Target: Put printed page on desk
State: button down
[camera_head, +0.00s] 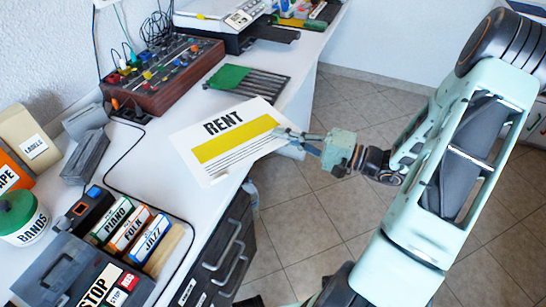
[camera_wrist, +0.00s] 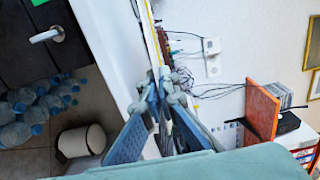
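The printed page (camera_head: 222,170) is a white sheet with the word RENT, a yellow band and lines of print. In the head view it spans the front part of the white desk (camera_head: 178,208), and its right end reaches past the desk's edge. My gripper (camera_head: 287,135) is shut on the page's right end, with the arm coming from the right. In the wrist view the fingertips (camera_wrist: 158,82) meet at the page (camera_wrist: 151,35), which shows nearly edge-on as a thin pale strip. I cannot tell whether the page touches the desk.
A mixer box (camera_head: 163,78), a printer (camera_head: 225,20) and a slatted tray with a green piece (camera_head: 248,83) stand behind the page. Labelled boxes (camera_head: 130,228) and a STOP case (camera_head: 80,275) fill the near left. Drawers (camera_head: 228,245) lie below the desk edge.

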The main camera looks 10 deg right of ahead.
aim_at(275, 146)
jog(key=f, duration=0.1)
jog(key=a, duration=0.1)
jog(key=a+f, duration=0.1)
jog(key=shift+s+a+f+b, duration=0.1)
jog(key=shift+s+f+b, duration=0.15)
jog(key=shift+f+b, duration=0.1)
jog(key=shift+a+f+b, duration=0.1)
jog(key=shift+f+b, duration=0.4)
jog(key=shift+f, duration=1.05)
jog(key=shift+f, duration=0.2)
jog(key=c, duration=2.2)
grip_release()
jog(key=shift+o, duration=0.2)
